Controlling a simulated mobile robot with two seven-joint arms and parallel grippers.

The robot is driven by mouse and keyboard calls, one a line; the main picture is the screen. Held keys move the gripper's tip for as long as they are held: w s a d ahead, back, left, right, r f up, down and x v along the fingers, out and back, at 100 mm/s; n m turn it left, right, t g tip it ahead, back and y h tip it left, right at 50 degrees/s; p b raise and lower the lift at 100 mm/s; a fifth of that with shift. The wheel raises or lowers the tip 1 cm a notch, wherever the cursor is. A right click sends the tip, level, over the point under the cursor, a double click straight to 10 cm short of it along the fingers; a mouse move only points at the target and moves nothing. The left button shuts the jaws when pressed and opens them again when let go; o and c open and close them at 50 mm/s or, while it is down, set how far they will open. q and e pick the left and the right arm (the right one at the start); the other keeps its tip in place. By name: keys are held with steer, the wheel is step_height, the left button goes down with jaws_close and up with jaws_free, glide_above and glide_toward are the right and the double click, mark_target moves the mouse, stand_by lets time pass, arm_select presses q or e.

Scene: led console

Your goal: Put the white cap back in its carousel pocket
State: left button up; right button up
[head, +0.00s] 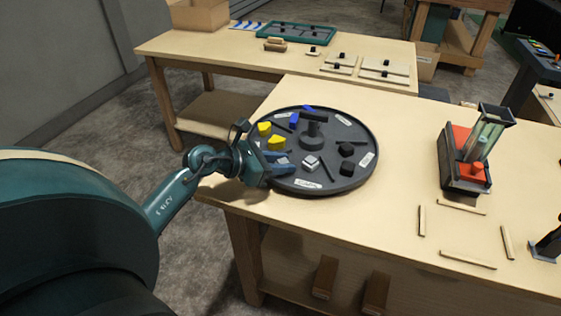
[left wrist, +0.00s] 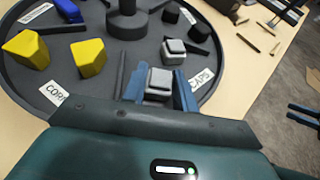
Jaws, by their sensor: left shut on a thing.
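My left gripper (head: 276,163) reaches in over the near left rim of the dark round carousel (head: 345,185). In the left wrist view its blue fingers (left wrist: 159,92) are shut on a white cap (left wrist: 160,79), in the sector by the CAPS label (left wrist: 201,78). I cannot tell whether the held cap touches the carousel floor. A second white cap (left wrist: 173,50) sits just beyond it; it also shows in the head view (head: 311,163). Two blue prongs at the right edge of the left wrist view look like my right gripper (left wrist: 300,124), fingers apart and empty.
Yellow pieces (left wrist: 89,57), blue pieces (left wrist: 69,11) and black pieces (head: 346,149) occupy other carousel sectors around a central knob (head: 313,127). A red and dark fixture (head: 464,165) stands to the right, with wooden strips (head: 467,259) before it. The table between is clear.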

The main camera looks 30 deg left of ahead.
arm_select(q)
steer(key=shift+f, duration=0.25)
steer(key=o, duration=1.1)
steer(key=shift+s+a, duration=0.15)
steer(key=shift+s, duration=0.1)
steer(key=b+v, duration=0.1)
steer(key=v, duration=1)
steer(key=shift+s+b, duration=0.2)
steer(key=shift+b, duration=0.15)
steer(key=shift+s+a+r, duration=0.35)
steer(key=shift+s+r, duration=0.05)
steer(key=shift+s, duration=0.05)
